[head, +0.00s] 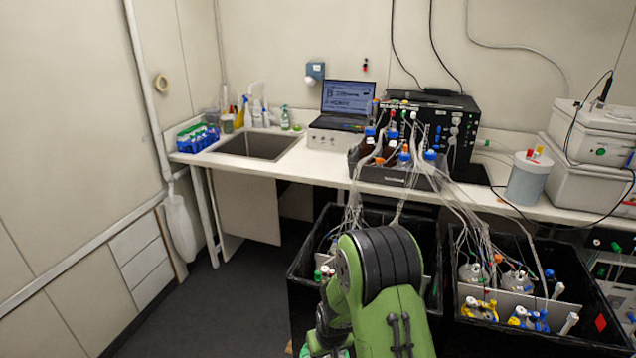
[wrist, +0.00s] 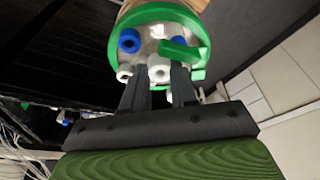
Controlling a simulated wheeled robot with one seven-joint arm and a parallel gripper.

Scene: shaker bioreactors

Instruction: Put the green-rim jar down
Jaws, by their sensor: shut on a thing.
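The green-rim jar (wrist: 200,30) is at the top of the wrist view. Its lid has a green ring and carries white ports, a blue cap and a green clip. My gripper (wrist: 160,85) has its two dark fingers shut on a white port at the jar's lid. The jar's lower body is mostly cut off by the frame's top edge. In the head view my green arm covers the lower middle and hides the gripper; only a bit of green shows at the bottom edge, and I cannot tell whether it is the jar.
Two black bins (head: 460,325) with jars and tubing stand before the bench (head: 490,192). A dark bottle tray (head: 395,177), a laptop (head: 348,98) and a sink (head: 258,146) are on the bench. Dark floor (head: 215,300) left of the bins is clear.

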